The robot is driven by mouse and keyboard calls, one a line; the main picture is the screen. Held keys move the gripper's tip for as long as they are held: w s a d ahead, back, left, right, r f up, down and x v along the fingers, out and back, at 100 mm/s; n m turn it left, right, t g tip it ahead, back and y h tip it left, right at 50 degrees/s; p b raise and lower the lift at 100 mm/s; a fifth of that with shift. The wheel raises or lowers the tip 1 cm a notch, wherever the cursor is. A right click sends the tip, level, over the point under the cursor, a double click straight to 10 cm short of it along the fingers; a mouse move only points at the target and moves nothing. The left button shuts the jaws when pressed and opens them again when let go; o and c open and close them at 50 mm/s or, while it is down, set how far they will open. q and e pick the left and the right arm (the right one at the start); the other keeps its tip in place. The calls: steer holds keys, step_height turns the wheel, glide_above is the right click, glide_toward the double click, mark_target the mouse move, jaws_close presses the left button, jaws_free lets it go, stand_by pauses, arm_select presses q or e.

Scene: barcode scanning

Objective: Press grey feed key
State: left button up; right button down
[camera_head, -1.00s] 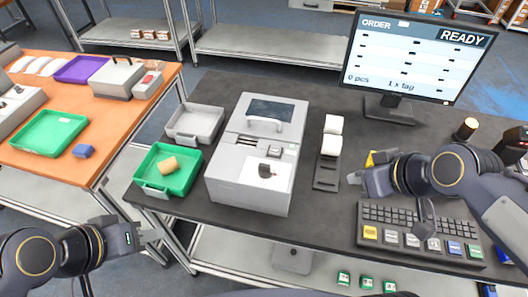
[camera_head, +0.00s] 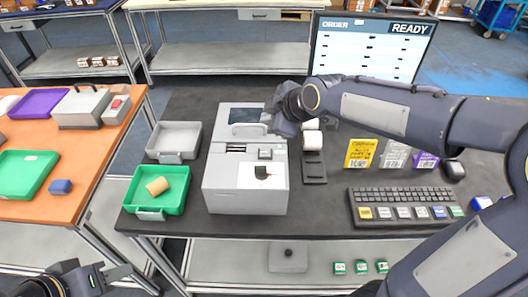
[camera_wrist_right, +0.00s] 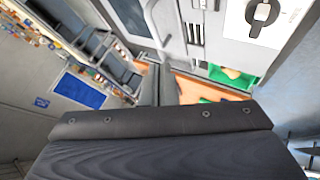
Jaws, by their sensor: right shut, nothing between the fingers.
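A light grey printer-like machine (camera_head: 222,185) stands on the dark table in the head view, with a dark window, a handle and a white label area on top. A small panel with a grey key (camera_head: 271,154) is on its top right; its lettering is too small to read. My right gripper (camera_head: 278,124) is shut and empty above the machine's back right part, beyond the panel. Whether it touches the machine cannot be told. In the right wrist view the machine (camera_wrist_right: 218,40) fills the top right. My left gripper (camera_head: 122,272) is low at the left, away from the machine.
A green tray (camera_head: 178,203) with a tan roll and a grey tray (camera_head: 190,140) stand left of the machine. A keyboard (camera_head: 400,196) with coloured keys, upright cards and a READY monitor (camera_head: 370,50) are at the right.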

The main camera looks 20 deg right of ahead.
mark_target(268, 154)
steer(key=shift+f, duration=0.15)
step_height(268, 154, down, 8)
steer(key=b, duration=0.6)
steer(key=shift+f+b, duration=0.3)
steer(key=shift+b, duration=0.2)
stand_by(1.3)
steer(key=shift+f+b, duration=0.4)
steer(key=shift+b, duration=0.15)
steer(key=shift+f+b, duration=0.45)
steer(key=shift+b, duration=0.05)
stand_by(0.5)
steer(key=shift+r, duration=0.15)
steer(key=shift+r+p, duration=0.5)
steer(key=shift+r, duration=0.2)
steer(key=shift+r, duration=0.15)
